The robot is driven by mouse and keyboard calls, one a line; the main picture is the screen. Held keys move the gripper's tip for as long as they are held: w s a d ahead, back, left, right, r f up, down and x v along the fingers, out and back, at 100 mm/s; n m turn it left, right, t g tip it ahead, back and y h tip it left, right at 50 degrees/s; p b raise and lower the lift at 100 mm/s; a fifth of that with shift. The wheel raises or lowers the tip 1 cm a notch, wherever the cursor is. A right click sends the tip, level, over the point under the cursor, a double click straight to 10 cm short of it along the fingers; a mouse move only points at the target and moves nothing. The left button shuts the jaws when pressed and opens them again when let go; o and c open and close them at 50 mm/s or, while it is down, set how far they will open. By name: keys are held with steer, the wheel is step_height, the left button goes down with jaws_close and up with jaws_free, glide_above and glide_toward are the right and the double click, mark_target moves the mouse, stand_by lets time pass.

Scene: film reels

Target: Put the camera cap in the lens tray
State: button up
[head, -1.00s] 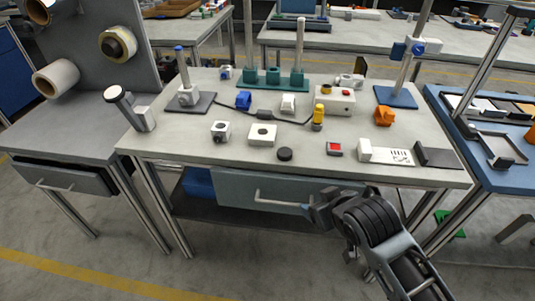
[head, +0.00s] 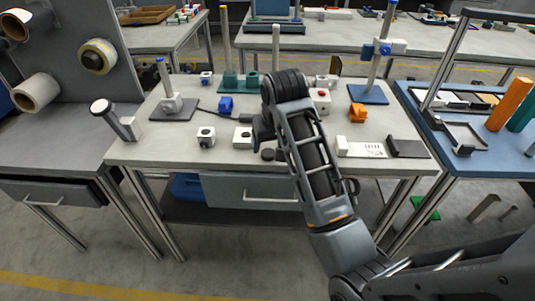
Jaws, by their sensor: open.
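The camera cap looks to be the small dark round disc (head: 268,155) near the front edge of the grey workbench, partly hidden by my arm. My gripper (head: 263,138) points down close above the disc, apart from it as far as I can tell; its fingers are small and dark, and nothing shows in them. I cannot be sure which thing is the lens tray. A shallow dark tray (head: 465,131) lies on the blue bench at right, and a flat dark piece (head: 408,148) lies at the workbench's right end.
White blocks (head: 206,137) and (head: 242,138) stand left of my gripper. A post on a blue base (head: 368,94) stands at the back right. My arm hides part of the bench middle.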

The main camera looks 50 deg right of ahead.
mark_target(268, 152)
steer(key=x, duration=0.6)
steer(key=shift+w+d+r, duration=0.15)
steer(key=shift+w+d, duration=0.05)
steer(key=shift+d, duration=0.05)
steer(key=c, duration=1.2)
steer(key=shift+r, duration=0.1)
steer(key=shift+c, duration=0.2)
